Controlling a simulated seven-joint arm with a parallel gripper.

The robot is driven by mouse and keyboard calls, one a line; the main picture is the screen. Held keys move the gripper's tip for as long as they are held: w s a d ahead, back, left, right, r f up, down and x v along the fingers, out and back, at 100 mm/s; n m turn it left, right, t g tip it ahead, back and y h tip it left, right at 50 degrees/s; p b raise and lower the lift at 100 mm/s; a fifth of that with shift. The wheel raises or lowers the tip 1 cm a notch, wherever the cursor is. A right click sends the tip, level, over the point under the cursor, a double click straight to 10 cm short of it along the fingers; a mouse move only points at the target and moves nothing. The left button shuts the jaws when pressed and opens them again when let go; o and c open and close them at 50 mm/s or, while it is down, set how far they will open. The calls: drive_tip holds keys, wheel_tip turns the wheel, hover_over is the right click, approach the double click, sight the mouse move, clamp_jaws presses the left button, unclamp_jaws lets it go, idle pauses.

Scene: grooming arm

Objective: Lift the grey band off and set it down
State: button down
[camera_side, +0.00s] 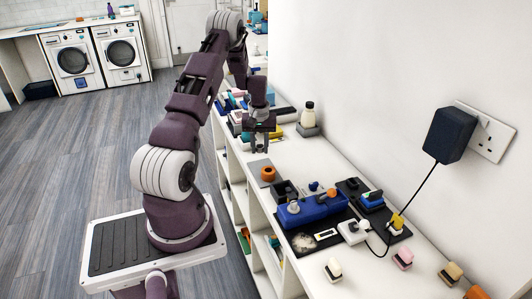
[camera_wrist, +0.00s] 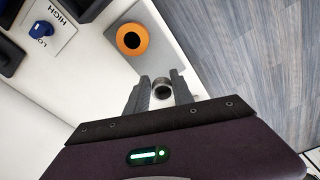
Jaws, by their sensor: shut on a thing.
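The grey band (camera_wrist: 162,92) is a small dark-grey ring between the fingertips of my gripper (camera_wrist: 161,82) in the wrist view. My gripper is shut on it. In the side view my gripper (camera_side: 259,147) points down over the white counter, behind the orange ring; the band is too small to make out there. An orange ring (camera_wrist: 132,53) with a dark centre is on a grey plate (camera_wrist: 166,57); the ring also shows in the side view (camera_side: 268,174). The band is apart from the orange ring. I cannot tell its exact height above the counter.
A blue tray (camera_side: 312,213) with tools stands nearer the camera on the white counter (camera_side: 288,163). A blue knob panel (camera_wrist: 45,29) is at the wrist view's upper left.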

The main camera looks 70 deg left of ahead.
sight(260, 167)
drive_tip(key=shift+f, duration=2.95)
drive_tip(key=c, duration=1)
unclamp_jaws()
drive_tip(key=r, duration=0.7)
drive_tip(key=shift+s+d, duration=0.1)
drive_tip(key=shift+d, duration=0.25)
drive_tip(key=shift+r, duration=0.1)
